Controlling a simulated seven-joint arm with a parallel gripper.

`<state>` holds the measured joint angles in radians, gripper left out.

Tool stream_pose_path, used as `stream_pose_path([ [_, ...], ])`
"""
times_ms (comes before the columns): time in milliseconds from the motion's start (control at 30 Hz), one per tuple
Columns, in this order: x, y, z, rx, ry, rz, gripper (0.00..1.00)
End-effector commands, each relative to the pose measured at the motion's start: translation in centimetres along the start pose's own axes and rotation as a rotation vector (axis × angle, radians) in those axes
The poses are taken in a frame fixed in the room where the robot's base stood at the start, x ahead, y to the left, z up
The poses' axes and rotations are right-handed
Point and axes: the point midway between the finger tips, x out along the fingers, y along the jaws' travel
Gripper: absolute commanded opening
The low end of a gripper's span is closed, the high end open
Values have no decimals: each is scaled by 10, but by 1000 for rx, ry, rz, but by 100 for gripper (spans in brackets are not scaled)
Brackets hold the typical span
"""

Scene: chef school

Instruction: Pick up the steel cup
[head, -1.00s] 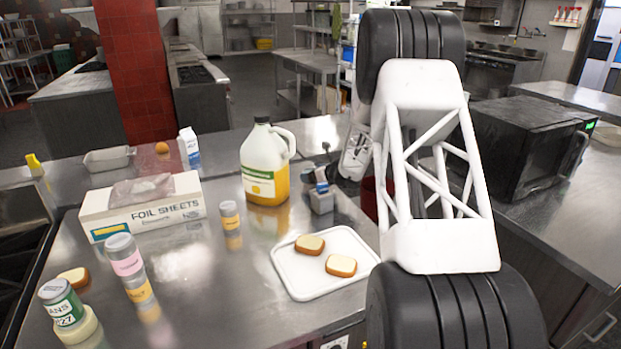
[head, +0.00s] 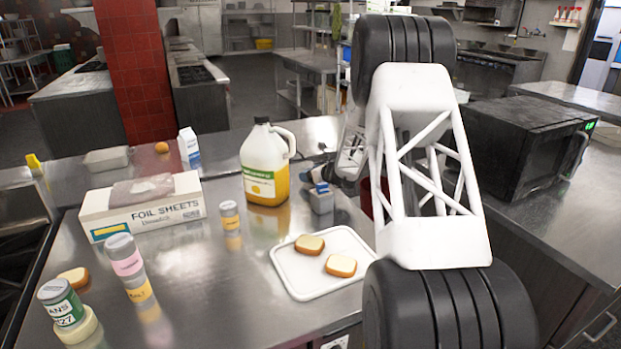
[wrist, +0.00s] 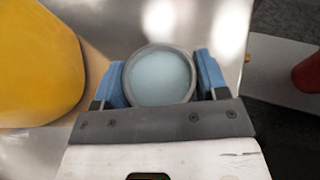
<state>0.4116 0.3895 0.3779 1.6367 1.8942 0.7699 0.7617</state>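The steel cup (head: 321,204) stands upright on the steel counter, to the right of the big yellow jug. In the wrist view, the cup (wrist: 160,78) is seen from above as a grey rim with a pale blue inside. My gripper (wrist: 162,80) is open, with one blue fingertip on each side of the cup, very close to its wall. In the head view, a blue fingertip of my gripper (head: 320,188) shows at the cup's top.
The jug (head: 265,165) stands close to the cup's left; its yellow side fills the wrist view's left. A white tray (head: 290,280) with two bread pieces lies in front. A small jar (head: 229,214) and a foil box (head: 142,207) are further left. A microwave (head: 525,145) is right.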

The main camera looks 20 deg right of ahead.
Motion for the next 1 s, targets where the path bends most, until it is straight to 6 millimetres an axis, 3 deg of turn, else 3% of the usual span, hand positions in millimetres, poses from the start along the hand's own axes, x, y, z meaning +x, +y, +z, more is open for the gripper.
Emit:
stream_pose_path([
  [33,0,0,0,0,0,0,59],
  [200,0,0,0,0,0,0,33],
  [633,-3,0,8,-2,-1,0,33],
  [1000,-22,0,52,-2,-1,-1,33],
])
